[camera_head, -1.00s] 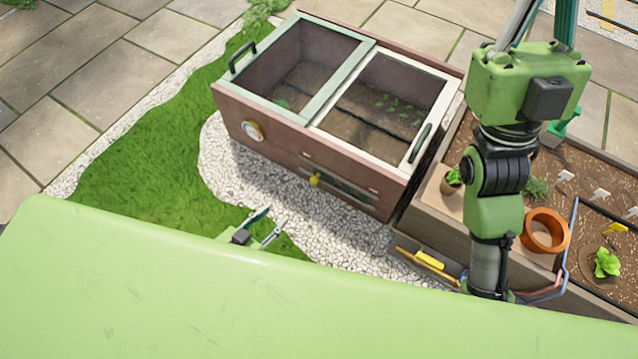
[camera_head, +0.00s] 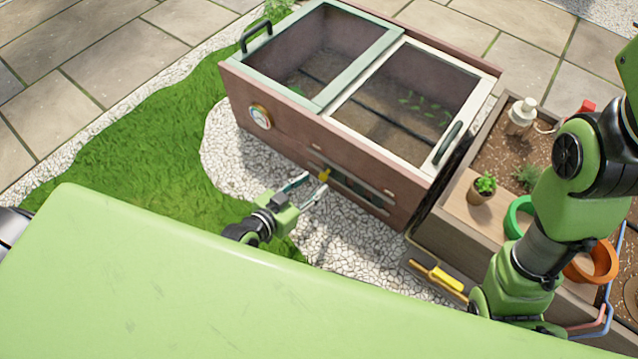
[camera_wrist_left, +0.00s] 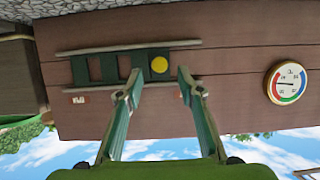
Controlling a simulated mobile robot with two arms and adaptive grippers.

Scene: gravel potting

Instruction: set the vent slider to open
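The vent slider's round yellow knob (camera_head: 324,174) sits on the front wall of the brown cold frame (camera_head: 292,143). It is at the left end of the vent strip (camera_head: 358,187) in the head view. In the left wrist view the picture is upside down, and the yellow knob (camera_wrist_left: 159,64) is at the right end of the slatted vent (camera_wrist_left: 115,66). My left gripper (camera_head: 314,183) is open, its fingers pointing at the wall. In the left wrist view the knob appears just beyond the gap between the fingertips (camera_wrist_left: 160,80). Contact cannot be told. My right gripper is not visible.
A dial gauge (camera_head: 260,116) is on the same wall. Small labels (camera_wrist_left: 78,99) sit near the vent. A wooden planter (camera_head: 460,228) with a potted plant (camera_head: 483,188) stands right, and a yellow-handled tool (camera_head: 447,279) lies before it. White gravel (camera_head: 350,245) is clear below the vent.

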